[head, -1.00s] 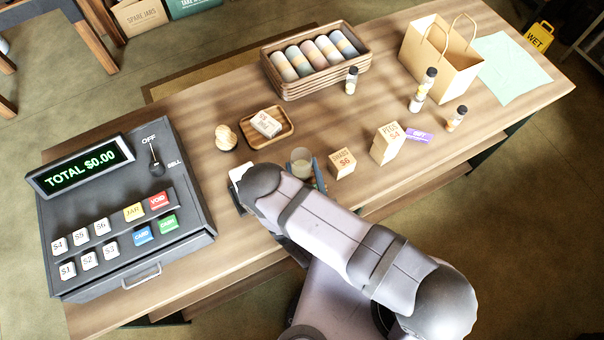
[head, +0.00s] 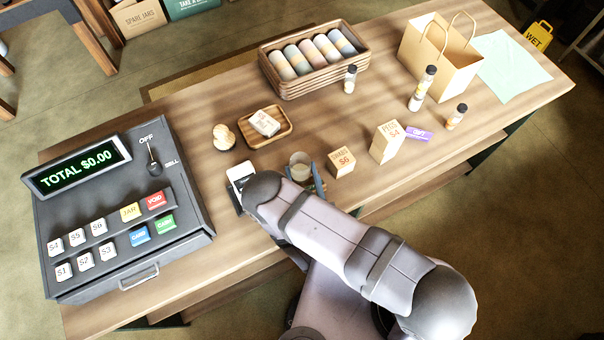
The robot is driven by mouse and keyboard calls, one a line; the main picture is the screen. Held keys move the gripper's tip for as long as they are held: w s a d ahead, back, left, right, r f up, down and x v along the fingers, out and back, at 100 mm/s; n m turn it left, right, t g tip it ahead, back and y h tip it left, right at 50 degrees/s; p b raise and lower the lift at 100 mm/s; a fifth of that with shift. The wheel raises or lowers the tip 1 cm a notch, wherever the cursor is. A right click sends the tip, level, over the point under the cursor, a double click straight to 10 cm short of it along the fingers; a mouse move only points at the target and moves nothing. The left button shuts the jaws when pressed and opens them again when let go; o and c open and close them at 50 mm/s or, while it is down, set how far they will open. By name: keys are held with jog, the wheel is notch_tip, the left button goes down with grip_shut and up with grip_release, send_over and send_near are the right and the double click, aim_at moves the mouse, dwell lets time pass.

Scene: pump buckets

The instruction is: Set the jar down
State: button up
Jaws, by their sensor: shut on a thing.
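My arm comes from the lower right and hides part of the gripper and the jar's lower side. I cannot tell whether the jar's base touches the counter.
The "$6" block (head: 342,162) stands close right of the jar, with the "$4" block (head: 386,142) beyond. The cash register (head: 100,205) fills the left. Bare counter lies behind the jar.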

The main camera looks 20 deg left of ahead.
aim_at(302, 178)
jog(key=o, duration=1.3)
jog(key=shift+s+f, duration=0.2)
jog(key=shift+f, duration=0.35)
jog(key=shift+d, duration=0.15)
jog(key=shift+w+r+p, duration=0.15)
jog(key=shift+r+p, duration=0.6)
jog(key=shift+r, duration=0.05)
jog(key=v, duration=0.4)
jog(key=shift+s, duration=0.4)
jog(key=shift+v, duration=1.25)
jog(key=shift+d, duration=0.1)
